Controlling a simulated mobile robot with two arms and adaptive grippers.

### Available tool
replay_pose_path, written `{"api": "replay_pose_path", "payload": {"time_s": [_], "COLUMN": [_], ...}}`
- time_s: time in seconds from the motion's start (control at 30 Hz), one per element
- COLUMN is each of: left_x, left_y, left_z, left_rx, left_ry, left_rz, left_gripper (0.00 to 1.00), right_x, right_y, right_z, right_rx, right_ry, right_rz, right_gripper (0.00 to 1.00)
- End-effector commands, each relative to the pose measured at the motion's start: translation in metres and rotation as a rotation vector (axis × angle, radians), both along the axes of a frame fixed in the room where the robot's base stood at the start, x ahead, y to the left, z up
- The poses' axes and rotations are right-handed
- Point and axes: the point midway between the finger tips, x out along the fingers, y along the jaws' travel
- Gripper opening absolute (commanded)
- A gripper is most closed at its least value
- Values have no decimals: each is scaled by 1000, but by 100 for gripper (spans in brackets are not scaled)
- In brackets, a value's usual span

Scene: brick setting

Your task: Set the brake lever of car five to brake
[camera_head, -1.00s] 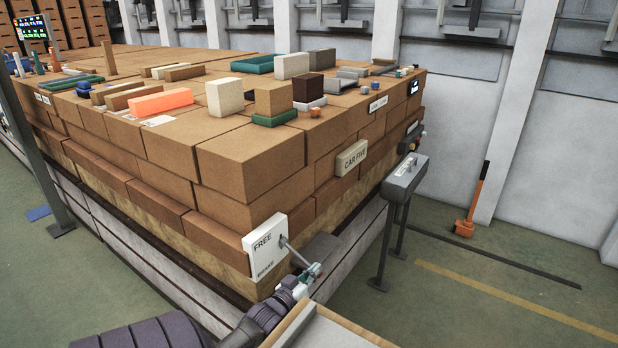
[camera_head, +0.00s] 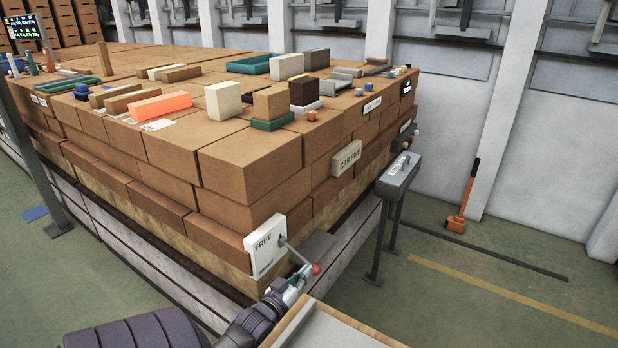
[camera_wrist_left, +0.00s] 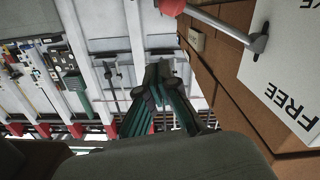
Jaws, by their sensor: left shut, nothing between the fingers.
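The brake lever (camera_head: 296,255) is a grey rod with a red knob (camera_head: 316,269), pivoted on a white plate (camera_head: 264,243) at the brick stack's near corner. The plate reads FREE above and BRAKE below. The rod sticks out to the right and slopes down; I cannot tell its exact setting. My left gripper (camera_head: 302,276) is shut and empty, just left of and below the knob; contact is unclear. In the left wrist view the shut fingers (camera_wrist_left: 160,88) lie below the knob (camera_wrist_left: 172,6), apart from it in the picture. My right gripper is out of view.
A CAR FIVE sign (camera_head: 347,158) hangs on the brick stack (camera_head: 250,165). A grey box on legs (camera_head: 398,174) stands right of the stack. A board edge (camera_head: 325,328) lies in front, close to my left wrist. The floor to the right is mostly clear.

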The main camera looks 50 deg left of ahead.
Motion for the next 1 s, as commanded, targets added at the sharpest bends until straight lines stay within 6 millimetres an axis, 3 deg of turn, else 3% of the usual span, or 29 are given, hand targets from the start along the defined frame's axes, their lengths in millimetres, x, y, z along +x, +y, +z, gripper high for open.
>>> {"api": "replay_pose_path", "payload": {"time_s": [0.1, 0.33, 1.0], "left_x": [-24, -51, -55], "left_y": [-8, -16, -17], "left_z": [2, 5, 7], "left_rx": [1, 2, 4], "left_ry": [-3, -8, -11], "left_rz": [0, 0, 0], "left_gripper": [0, 0, 0], "right_x": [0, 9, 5], "right_y": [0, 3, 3], "right_z": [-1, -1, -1], "right_rx": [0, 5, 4], "right_ry": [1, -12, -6], "right_rz": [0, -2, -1], "right_gripper": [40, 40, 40]}}
